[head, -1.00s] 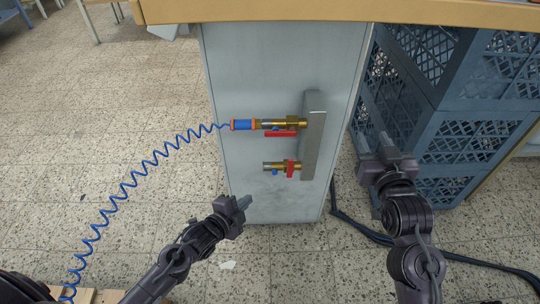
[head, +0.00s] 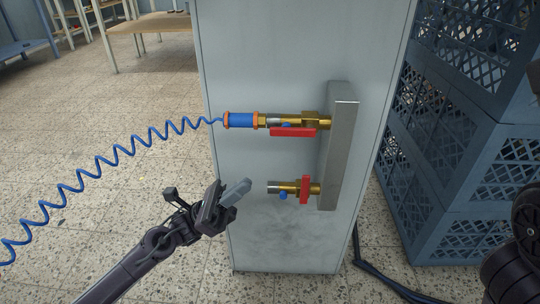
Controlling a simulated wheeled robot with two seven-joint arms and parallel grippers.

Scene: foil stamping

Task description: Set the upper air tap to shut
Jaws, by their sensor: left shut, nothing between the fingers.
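The upper air tap (head: 312,120) is a brass valve on the grey manifold block (head: 338,150). Its red lever (head: 293,132) lies level, along the pipe. A blue coupling (head: 241,120) with orange ends and a coiled blue hose (head: 110,159) is attached to its left end. The lower tap (head: 290,187) is brass, with its red lever (head: 305,189) standing upright across the pipe and no hose on it. My left gripper (head: 240,190) is shut and empty, left of the lower tap and below the coupling, apart from both. My right gripper is out of view; part of my right arm shows at the right edge.
The manifold is fixed to a grey cabinet side panel (head: 270,50). Blue mesh crates (head: 440,205) are stacked to its right. A dark cable (head: 375,270) runs on the floor. Tiled floor (head: 100,100) is open to the left.

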